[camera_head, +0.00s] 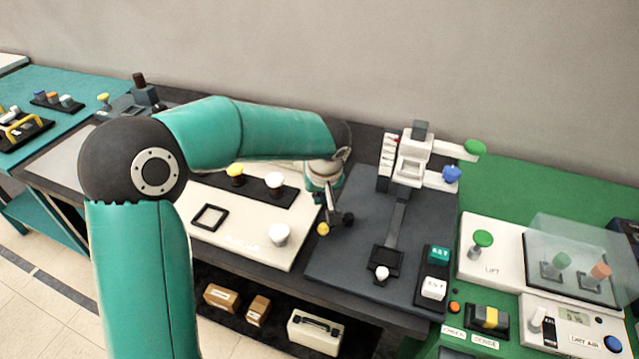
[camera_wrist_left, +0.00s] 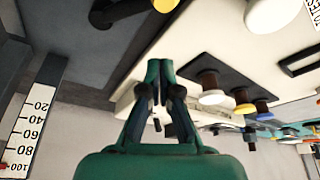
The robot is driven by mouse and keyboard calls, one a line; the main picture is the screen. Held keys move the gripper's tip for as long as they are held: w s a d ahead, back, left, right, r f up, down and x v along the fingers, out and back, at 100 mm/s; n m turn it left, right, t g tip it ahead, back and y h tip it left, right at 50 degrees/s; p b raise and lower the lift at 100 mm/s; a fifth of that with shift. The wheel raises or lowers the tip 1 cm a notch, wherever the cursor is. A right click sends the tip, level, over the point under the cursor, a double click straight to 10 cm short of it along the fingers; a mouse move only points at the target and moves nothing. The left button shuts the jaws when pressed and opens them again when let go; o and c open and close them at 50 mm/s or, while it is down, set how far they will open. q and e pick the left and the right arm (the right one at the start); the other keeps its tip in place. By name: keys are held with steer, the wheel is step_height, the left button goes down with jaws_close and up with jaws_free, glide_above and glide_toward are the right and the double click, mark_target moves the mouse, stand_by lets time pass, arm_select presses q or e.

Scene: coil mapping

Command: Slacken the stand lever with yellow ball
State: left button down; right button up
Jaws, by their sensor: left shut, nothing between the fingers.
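The lever with the yellow ball (camera_head: 323,229) shows in the head view at the left side of the dark grey stand base (camera_head: 425,215). In the left wrist view the yellow ball (camera_wrist_left: 165,4) is cut by the top edge, at the end of a dark lever arm (camera_wrist_left: 120,11). My left gripper (camera_head: 331,211) is just above the ball in the head view, partly hidden by its own wrist. In the wrist view the left gripper (camera_wrist_left: 158,66) is shut and empty, its tips apart from the ball in the picture. My right gripper is not in view.
The stand's white head (camera_head: 412,160) carries a green ball (camera_head: 474,147) and a blue knob (camera_head: 451,173). A white-ball lever (camera_head: 382,272) is at the front. A cream panel (camera_head: 215,245) with several knobs lies left; a clear cover (camera_head: 580,255) stands right.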

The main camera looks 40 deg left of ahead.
arm_select(q)
steer(key=shift+s+d+f, duration=1.15)
steer(key=shift+f, duration=0.15)
